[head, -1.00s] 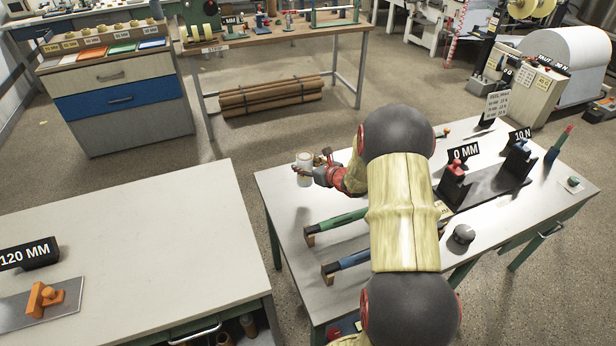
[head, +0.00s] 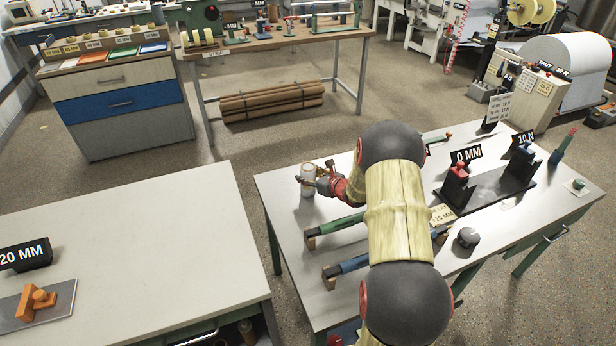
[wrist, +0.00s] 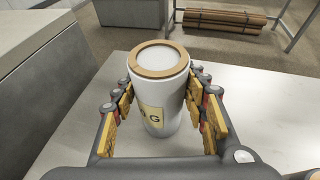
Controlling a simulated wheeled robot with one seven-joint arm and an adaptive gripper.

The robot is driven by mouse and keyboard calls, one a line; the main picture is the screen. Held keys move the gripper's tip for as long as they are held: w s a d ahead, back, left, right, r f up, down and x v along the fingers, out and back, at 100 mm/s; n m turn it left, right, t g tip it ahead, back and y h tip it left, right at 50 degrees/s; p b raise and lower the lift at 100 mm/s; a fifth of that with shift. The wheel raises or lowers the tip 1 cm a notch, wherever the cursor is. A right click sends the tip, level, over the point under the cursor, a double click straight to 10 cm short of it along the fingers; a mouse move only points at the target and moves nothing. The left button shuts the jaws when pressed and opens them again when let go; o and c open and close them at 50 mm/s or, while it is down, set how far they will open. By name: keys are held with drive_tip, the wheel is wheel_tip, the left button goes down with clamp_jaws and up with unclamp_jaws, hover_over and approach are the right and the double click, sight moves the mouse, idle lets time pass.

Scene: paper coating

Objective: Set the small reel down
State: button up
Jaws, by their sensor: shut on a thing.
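The small reel is a white roll with a tan ring around its top and a pale label with a "G". It stands upright in my gripper (wrist: 158,98), whose yellow-padded fingers are shut on its left and right sides. In the head view the reel (head: 307,184) is at the far left corner of the right-hand table (head: 288,208). In the wrist view the reel (wrist: 160,92) is over the pale tabletop. I cannot tell whether its base touches the table. My gripper (head: 312,184) partly hides the reel in the head view.
Green and blue bars (head: 335,224) on wooden end blocks lie nearer on this table. A black stand (head: 488,186) with "0 MM" and "10 N" signs and a dark knob (head: 467,237) are to the right. The tabletop around the reel is clear.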

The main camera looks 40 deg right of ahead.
drive_tip(key=o, duration=1.3)
drive_tip(key=shift+f, duration=0.15)
